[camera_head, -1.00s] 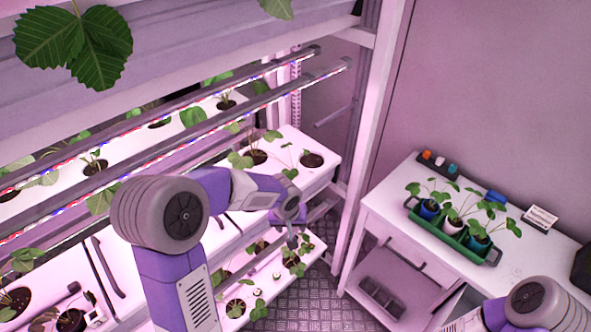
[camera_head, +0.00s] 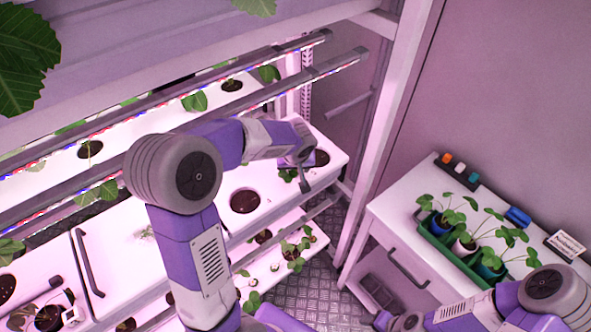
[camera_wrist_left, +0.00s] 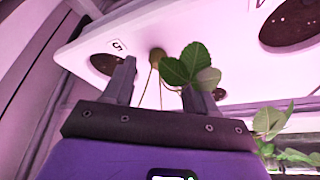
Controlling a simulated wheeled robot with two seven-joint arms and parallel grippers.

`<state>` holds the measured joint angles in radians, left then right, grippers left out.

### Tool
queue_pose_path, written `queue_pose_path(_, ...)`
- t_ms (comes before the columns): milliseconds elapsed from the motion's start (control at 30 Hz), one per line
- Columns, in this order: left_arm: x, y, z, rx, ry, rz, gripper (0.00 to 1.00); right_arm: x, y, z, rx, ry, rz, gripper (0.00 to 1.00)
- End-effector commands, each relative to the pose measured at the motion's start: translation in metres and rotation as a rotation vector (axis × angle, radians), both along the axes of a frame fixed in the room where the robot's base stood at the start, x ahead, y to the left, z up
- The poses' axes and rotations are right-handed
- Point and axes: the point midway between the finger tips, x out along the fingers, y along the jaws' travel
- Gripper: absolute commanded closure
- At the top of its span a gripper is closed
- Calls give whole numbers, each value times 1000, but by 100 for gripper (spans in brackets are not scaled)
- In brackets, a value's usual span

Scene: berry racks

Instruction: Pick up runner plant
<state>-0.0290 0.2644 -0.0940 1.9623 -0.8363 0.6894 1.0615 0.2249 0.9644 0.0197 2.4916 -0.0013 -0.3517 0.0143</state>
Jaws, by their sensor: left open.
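The runner plant shows in the left wrist view as a green leaf cluster (camera_wrist_left: 188,66) with thin stems, below the edge of a white planting tray (camera_wrist_left: 215,28). My left gripper (camera_wrist_left: 160,92) is open, with the stems and leaves between and in front of its fingers, the leaves partly covering the right finger. I cannot tell whether they touch. In the head view my left gripper (camera_head: 304,182) is at the right end of the middle rack tray, and small leaves (camera_head: 289,174) show beside it. My right gripper (camera_head: 398,321) is at the bottom edge, its fingers unclear.
A white table (camera_head: 400,200) at right holds a green tray (camera_head: 432,243) of potted plants, a blue item (camera_head: 517,216) and a card (camera_head: 566,244). Light bars (camera_head: 300,85) cross above the trays. A lower tray (camera_head: 265,272) holds more plants. Metal floor (camera_head: 315,285) lies between rack and table.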

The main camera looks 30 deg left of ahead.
Motion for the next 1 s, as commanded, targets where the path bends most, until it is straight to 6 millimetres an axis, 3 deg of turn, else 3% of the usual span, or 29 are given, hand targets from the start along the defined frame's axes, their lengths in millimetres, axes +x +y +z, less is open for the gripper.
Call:
queue_pose_path(200,10,6,-27,1,2,1,43,0,0,-1,0,-1,0,43)
queue_pose_path(467,11,6,-29,0,0,1,43,1,0,-1,0,-1,0,43)
queue_pose_path(800,11,6,-29,0,0,0,91,1,0,-1,0,-1,0,43)
queue_pose_path(1000,11,6,-29,0,0,0,91,0,0,-1,0,-1,0,43)
